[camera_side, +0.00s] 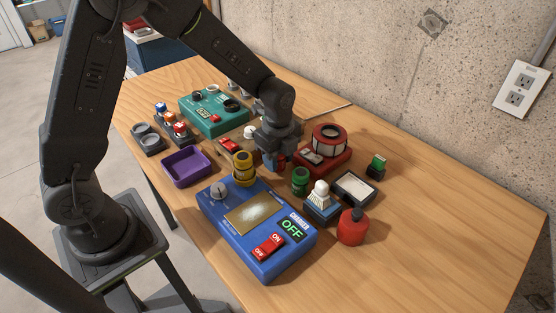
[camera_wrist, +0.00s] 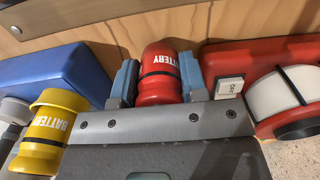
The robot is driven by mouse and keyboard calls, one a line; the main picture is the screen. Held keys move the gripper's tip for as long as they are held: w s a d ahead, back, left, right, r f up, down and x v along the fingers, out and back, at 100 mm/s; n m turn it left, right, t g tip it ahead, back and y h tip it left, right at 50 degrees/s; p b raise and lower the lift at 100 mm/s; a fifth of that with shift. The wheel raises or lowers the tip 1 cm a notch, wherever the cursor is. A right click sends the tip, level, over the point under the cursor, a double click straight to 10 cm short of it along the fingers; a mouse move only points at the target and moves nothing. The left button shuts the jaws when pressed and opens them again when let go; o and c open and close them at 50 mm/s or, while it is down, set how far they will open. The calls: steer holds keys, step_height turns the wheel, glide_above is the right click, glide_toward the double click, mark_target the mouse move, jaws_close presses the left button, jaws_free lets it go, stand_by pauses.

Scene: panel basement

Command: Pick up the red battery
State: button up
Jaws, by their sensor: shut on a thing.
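The red battery (camera_wrist: 160,70) is a red cylinder with a rounded end, a black band and white lettering. In the wrist view it sits between the two blue-grey fingers of my gripper (camera_wrist: 158,82), which is shut on it. In the side view my gripper (camera_side: 274,163) is low over the middle of the table, and only a bit of red shows between the fingers. I cannot tell whether the battery touches the table.
A yellow battery (camera_side: 243,168) stands left of my gripper, a green one (camera_side: 300,181) to the right. The blue charger box (camera_side: 262,258) is in front, a red device (camera_side: 322,160) close on the right. A purple tray (camera_side: 187,183) is at left.

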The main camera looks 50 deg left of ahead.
step_height(320, 180, up, 3)
steer(key=shift+r, duration=0.1)
steer(key=s+a+r, duration=0.1)
steer(key=a+r, duration=0.1)
steer(key=a, duration=0.1)
steer(key=s+a+r, duration=0.1)
steer(key=a+r, duration=0.1)
steer(key=a, duration=0.1)
steer(key=s+a+r, duration=0.2)
steer(key=a, duration=0.2)
steer(key=shift+r, duration=0.2)
steer(key=shift+w+a+r, duration=0.1)
steer(key=shift+a+r, duration=0.05)
steer(key=shift+a, duration=0.05)
steer(key=w+d+m, duration=0.1)
steer(key=w+d, duration=0.4)
steer(key=w+d+r+m, duration=0.1)
steer(key=w+d+m, duration=0.1)
steer(key=w+d, duration=0.3)
steer(key=w+d+r+m, duration=0.1)
steer(key=w+d, duration=0.4)
steer(key=w, duration=0.1)
steer(key=shift+w+m, duration=0.3)
steer(key=shift+w, duration=0.05)
steer(key=shift+f, duration=2.8)
steer(key=shift+r, duration=0.85)
